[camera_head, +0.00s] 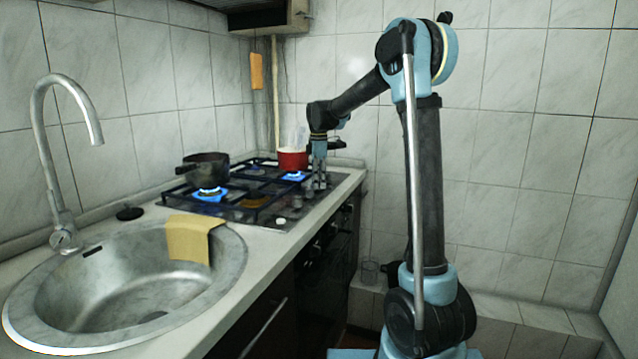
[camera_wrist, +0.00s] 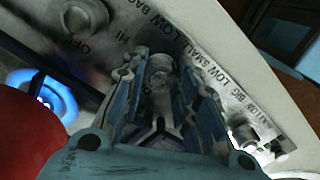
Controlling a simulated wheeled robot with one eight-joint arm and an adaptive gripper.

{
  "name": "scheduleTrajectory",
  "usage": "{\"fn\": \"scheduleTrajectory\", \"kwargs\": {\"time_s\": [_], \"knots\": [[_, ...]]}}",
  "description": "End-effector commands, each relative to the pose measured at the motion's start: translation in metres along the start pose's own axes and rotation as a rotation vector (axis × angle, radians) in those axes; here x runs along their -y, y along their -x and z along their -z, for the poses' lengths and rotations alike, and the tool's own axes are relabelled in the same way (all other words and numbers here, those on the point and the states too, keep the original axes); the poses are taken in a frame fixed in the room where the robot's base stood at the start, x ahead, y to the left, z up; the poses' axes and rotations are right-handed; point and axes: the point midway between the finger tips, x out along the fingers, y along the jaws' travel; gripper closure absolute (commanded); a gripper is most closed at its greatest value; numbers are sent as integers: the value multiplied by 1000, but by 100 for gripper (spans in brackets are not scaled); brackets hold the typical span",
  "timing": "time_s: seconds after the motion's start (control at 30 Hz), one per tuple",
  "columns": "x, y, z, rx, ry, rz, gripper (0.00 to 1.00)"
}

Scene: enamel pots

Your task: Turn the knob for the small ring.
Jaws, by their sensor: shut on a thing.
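My gripper (camera_head: 319,184) is at the front right of the stove, pointing down at the control panel. In the wrist view its two fingers (camera_wrist: 160,85) are closed around a grey metal knob (camera_wrist: 160,66), one on each side. The printed word "SMALL" stands just right of this knob. Another knob (camera_wrist: 86,18) sits at upper left, near "OFF", "HI" and "BACK". A third knob (camera_wrist: 246,138) is at lower right, near "BIG". A blue flame (camera_head: 295,176) burns under the red pot (camera_head: 293,160). The flame (camera_wrist: 42,96) also shows in the wrist view. The gripped knob's pointer is hidden.
A dark pot (camera_head: 206,167) stands over another blue flame (camera_head: 210,194) on the left burner. Faint steam rises above the red pot. A yellow cloth (camera_head: 188,240) hangs over the rim of the steel sink (camera_head: 60,318). A black lid (camera_head: 130,213) lies behind the sink.

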Motion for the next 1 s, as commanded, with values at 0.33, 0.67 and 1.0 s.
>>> {"fn": "scheduleTrajectory", "kwargs": {"time_s": [0.33,0.67,1.0], "knots": [[-2,0,0,-2,-328,-4,96],[-2,0,0,-2,-641,-4,96],[-3,0,0,-3,-964,-4,96]]}}
